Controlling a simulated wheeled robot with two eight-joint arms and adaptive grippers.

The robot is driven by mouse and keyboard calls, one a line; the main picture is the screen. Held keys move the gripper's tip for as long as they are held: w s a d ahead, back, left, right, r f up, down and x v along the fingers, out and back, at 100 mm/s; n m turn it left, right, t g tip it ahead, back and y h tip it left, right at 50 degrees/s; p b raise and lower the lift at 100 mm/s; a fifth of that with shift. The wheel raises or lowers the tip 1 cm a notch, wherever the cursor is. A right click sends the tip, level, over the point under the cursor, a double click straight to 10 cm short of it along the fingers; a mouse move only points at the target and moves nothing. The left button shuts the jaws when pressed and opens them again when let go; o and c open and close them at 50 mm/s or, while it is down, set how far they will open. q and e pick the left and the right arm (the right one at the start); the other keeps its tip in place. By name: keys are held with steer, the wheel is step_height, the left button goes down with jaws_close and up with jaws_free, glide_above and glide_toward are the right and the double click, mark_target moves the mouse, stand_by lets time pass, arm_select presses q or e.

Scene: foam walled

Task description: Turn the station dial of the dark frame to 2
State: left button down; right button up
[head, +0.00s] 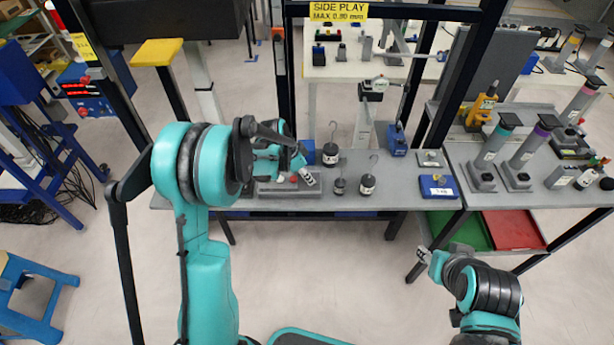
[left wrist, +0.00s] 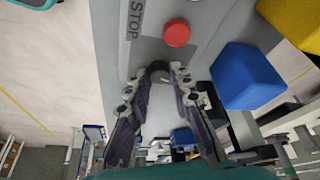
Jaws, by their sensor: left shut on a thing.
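The dark frame (head: 288,75) stands at the work table, with a yellow "SIDE PLAY MAX 0.80 mm" sign on its crossbar. A low grey box (head: 268,189) lies on the table and also shows in the left wrist view (left wrist: 205,14), with a red button (left wrist: 177,33) beside "STOP" lettering. My left gripper (head: 309,178) is down at this box. In the left wrist view its fingers (left wrist: 158,78) are closed around a small dark knob (left wrist: 158,70), seemingly the dial. Its numbers and pointer cannot be read. My right gripper (head: 424,256) is away in front of the table; its opening is unclear.
Hooked weights (head: 367,184) stand right of the box, and a blue block (left wrist: 245,77) is close to my left gripper. A blue plate (head: 438,187) lies farther right. A second table with grey posts (head: 528,150) adjoins.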

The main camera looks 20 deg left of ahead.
arm_select(q)
steer(key=m+g, duration=0.1)
steer(key=m, duration=0.2)
steer(key=shift+w+a+m+h, duration=0.1)
steer(key=shift+m+h, duration=0.2)
steer(key=m+g, duration=0.1)
steer(key=m, duration=0.3)
steer(key=shift+w+g, duration=0.1)
steer(key=shift+g, duration=0.3)
steer(key=shift+m, duration=0.3)
steer(key=c, duration=1.3)
jaws_free()
steer(key=v, duration=1.2)
steer(key=shift+w+a+f, duration=0.1)
steer(key=shift+a+f, duration=0.05)
steer(key=shift+a, duration=0.15)
